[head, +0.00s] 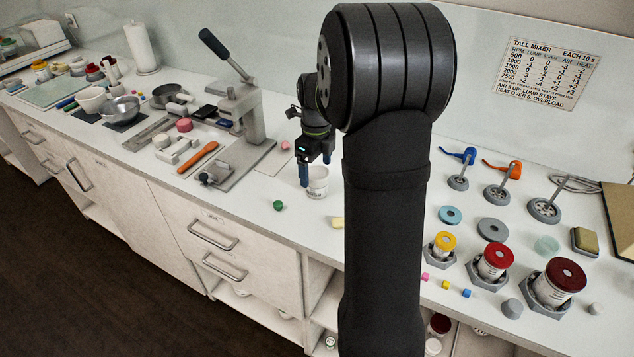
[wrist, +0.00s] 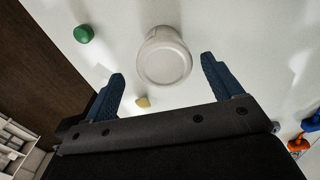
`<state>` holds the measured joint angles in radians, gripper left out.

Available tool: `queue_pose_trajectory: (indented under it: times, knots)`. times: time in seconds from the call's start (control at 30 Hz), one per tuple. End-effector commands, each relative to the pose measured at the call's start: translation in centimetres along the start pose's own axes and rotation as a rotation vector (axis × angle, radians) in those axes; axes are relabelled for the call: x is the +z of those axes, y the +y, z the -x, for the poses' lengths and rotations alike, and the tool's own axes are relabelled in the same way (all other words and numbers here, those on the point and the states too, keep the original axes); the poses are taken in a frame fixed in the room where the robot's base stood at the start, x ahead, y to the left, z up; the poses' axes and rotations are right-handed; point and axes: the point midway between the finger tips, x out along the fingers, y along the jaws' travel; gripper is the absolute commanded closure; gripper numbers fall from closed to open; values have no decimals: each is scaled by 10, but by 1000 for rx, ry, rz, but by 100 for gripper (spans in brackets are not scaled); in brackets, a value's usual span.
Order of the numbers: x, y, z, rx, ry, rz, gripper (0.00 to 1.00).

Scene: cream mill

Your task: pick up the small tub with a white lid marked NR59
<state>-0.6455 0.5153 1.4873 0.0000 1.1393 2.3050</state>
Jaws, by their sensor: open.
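A small white tub (head: 317,184) stands on the counter beside my arm. In the wrist view the tub (wrist: 164,58) shows from above with a pale round top, ahead of and between my fingertips. No mark can be read on it in either view. My gripper (wrist: 160,72) is open, with one blue finger to each side of the tub and a gap on both sides. In the head view my gripper (head: 316,172) points down at the tub, and one finger overlaps its left edge. My arm hides part of the counter.
A green cap (head: 278,205) lies left of the tub, and a yellow piece (head: 337,222) lies in front of it. A lever press (head: 240,110) stands to the left. Lidded jars (head: 495,262) stand in holders to the right. The counter's front edge is near.

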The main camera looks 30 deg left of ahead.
Motion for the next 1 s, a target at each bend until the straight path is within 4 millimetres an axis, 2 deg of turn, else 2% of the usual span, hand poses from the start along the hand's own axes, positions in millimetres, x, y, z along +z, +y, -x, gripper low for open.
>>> queue_pose_trajectory:
  times: [0.13,0.43,0.73,1.0]
  knots:
    - [0,-1,-10,1,1,0,16]
    - [0,-5,-51,1,1,0,16]
    - [1,-5,-55,0,0,1,16]
    - [1,-6,-55,0,0,1,67]
